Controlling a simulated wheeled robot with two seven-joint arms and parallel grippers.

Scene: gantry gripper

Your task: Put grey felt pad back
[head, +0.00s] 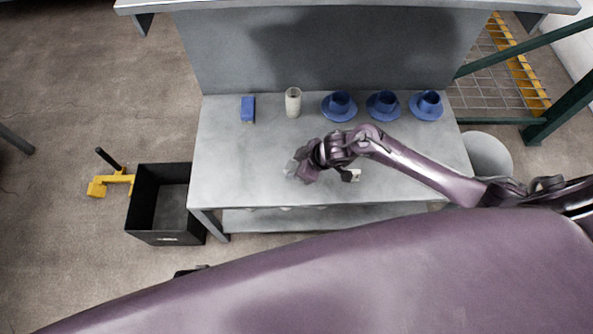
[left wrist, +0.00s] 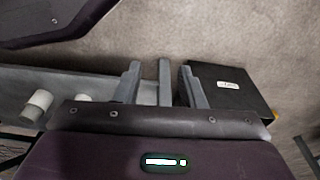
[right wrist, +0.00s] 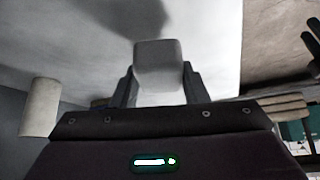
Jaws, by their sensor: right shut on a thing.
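My right gripper (head: 303,170) is over the middle of the grey table, towards its front. It is shut on a pale grey block-like piece, which looks like the grey felt pad (head: 290,167). In the right wrist view the pad (right wrist: 158,66) sits between the two fingers (right wrist: 158,88), with the pale tabletop behind it. I cannot tell whether the pad touches the table. My left gripper (left wrist: 163,88) is open and empty, low in front of the table, with a table leg and the black crate beyond its fingers.
The table (head: 225,165) holds a blue block (head: 247,109), a cream cylinder (head: 293,103) and three blue cups on saucers (head: 340,106) along its back. A small whitish item (head: 352,175) lies by my right wrist. A black crate (head: 150,205) stands left. The table's left part is clear.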

